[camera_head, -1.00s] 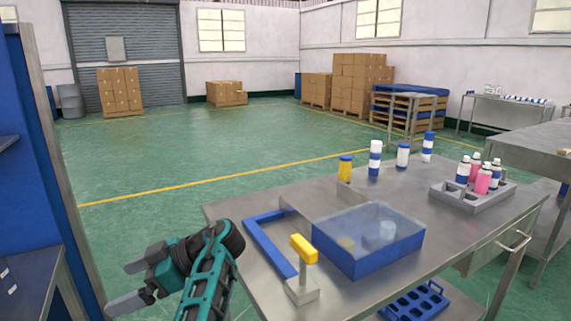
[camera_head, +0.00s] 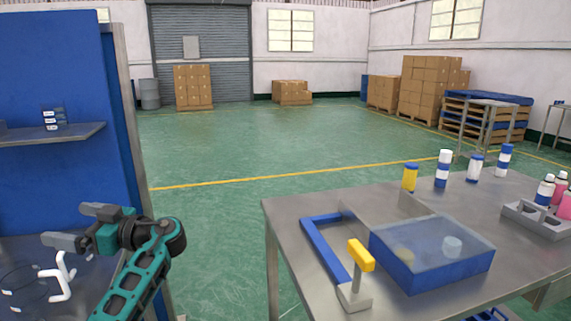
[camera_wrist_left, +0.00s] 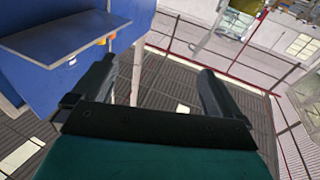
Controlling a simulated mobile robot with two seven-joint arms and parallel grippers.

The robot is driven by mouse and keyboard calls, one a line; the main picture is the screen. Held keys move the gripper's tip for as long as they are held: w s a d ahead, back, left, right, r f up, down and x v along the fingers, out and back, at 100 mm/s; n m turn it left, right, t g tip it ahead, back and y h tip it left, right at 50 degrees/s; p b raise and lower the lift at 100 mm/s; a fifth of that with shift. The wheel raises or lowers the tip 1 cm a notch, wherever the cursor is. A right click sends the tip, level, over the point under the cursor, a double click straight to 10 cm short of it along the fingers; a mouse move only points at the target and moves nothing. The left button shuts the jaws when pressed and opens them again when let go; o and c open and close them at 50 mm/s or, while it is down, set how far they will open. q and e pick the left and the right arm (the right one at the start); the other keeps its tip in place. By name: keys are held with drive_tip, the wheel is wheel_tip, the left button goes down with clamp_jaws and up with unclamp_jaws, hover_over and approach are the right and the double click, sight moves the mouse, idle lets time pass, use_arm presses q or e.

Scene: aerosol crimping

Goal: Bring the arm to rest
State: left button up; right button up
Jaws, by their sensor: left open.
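My left gripper (camera_head: 72,226) is open and empty in the head view, at the lower left in front of the blue cabinet. Its two dark fingers also show apart in the left wrist view (camera_wrist_left: 155,88), with nothing between them. My left arm is teal and comes up from the bottom edge. The gripper is well to the left of the steel table (camera_head: 300,222) and apart from it. My right gripper is not in view.
A blue cabinet (camera_head: 55,75) with shelves stands at the left; a white hooked object (camera_head: 60,278) is on its lower surface. The steel table holds a blue bin (camera_head: 410,278), a yellow-handled press (camera_head: 361,256), several bottles and a grey rack (camera_head: 535,220). Green floor (camera_head: 230,150) lies open behind.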

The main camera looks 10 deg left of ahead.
use_arm(q)
drive_tip(key=w+d+f+m+t+h, duration=0.3)
drive_tip(key=w+m+t+h, duration=0.1)
drive_tip(key=w+m+t, duration=0.35)
drive_tip(key=w+d+f+m+t+h, duration=0.2)
drive_tip(key=w+f+m+t+h, duration=0.2)
drive_tip(key=w+m+t, duration=0.4)
drive_tip(key=w+d+r+m+t+h, duration=0.5)
drive_tip(key=w+d+m+t+h, duration=0.15)
drive_tip(key=d+m+h, duration=0.35)
drive_tip(key=s+d+f+g+h, duration=0.1)
drive_tip(key=s+d+f, duration=0.35)
drive_tip(key=f, duration=0.25)
drive_tip(key=s+d+f+n+g, duration=0.1)
drive_tip(key=s+d+f+g, duration=0.15)
drive_tip(key=s+f, duration=0.3)
drive_tip(key=s+d+f+h, duration=0.1)
drive_tip(key=s+d+f, duration=0.3)
drive_tip(key=f, duration=0.4)
drive_tip(key=s+d+f+g, duration=0.2)
drive_tip(key=s+d+f, duration=0.2)
drive_tip(key=s, duration=0.7)
drive_tip(key=s+d+f+n+g, duration=0.1)
drive_tip(key=s+d+f, duration=0.3)
drive_tip(key=s, duration=0.8)
drive_tip(key=shift+f+g+h, duration=0.4)
drive_tip(key=shift+f+g, duration=0.15)
drive_tip(key=shift+f, duration=0.15)
